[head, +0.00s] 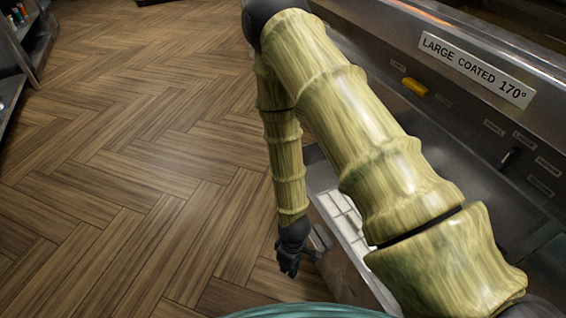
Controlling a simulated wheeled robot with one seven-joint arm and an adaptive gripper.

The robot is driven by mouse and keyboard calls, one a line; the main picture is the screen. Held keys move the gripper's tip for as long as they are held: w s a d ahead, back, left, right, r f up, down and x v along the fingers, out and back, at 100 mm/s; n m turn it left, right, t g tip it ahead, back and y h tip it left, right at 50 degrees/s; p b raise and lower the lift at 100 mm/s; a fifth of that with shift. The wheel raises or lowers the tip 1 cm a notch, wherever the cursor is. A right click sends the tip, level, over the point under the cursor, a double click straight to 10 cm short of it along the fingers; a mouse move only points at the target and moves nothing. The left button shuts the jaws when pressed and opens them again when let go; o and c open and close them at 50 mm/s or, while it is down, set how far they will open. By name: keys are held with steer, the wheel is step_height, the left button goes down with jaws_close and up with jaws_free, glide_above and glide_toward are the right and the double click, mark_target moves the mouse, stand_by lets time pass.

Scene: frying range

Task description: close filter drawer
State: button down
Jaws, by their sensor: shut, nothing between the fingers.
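The filter drawer (342,217) sticks out low from the front of the frying range. Its pale, gridded inside shows beside and below my arm, and its dark metal front wall faces left. My gripper (287,272) is dark and shut, with nothing in it. It hangs low just left of the drawer's front, close to it. I cannot tell whether it touches the drawer. My bamboo-patterned arm hides much of the drawer and the range front behind it.
The frying range (455,140) runs along the right, with a "LARGE COATED 170°" label (476,69), a yellow handle (415,87) and small labelled controls. Wood herringbone floor (130,150) lies open to the left. A metal shelf (22,45) stands at the far left edge.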

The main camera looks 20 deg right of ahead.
steer(key=w+r+n+t+h+p, duration=0.1)
steer(key=w+r+n+h+p, duration=0.65)
steer(key=w+r, duration=1.7)
steer(key=w+d+f+n+y+b, duration=0.1)
steer(key=d+f+n+y+b, duration=0.1)
steer(key=d+f+n, duration=0.2)
steer(key=shift+w+d+x, duration=0.25)
steer(key=shift+w+x, duration=0.05)
steer(key=shift+x, duration=2.8)
steer(key=shift+d+r+n, duration=0.1)
steer(key=shift+r+n, duration=0.05)
steer(key=shift+n, duration=0.1)
steer(key=w+d+p, duration=0.3)
steer(key=d+p, duration=0.5)
steer(key=d, duration=2.8)
steer(key=shift+d, duration=0.15)
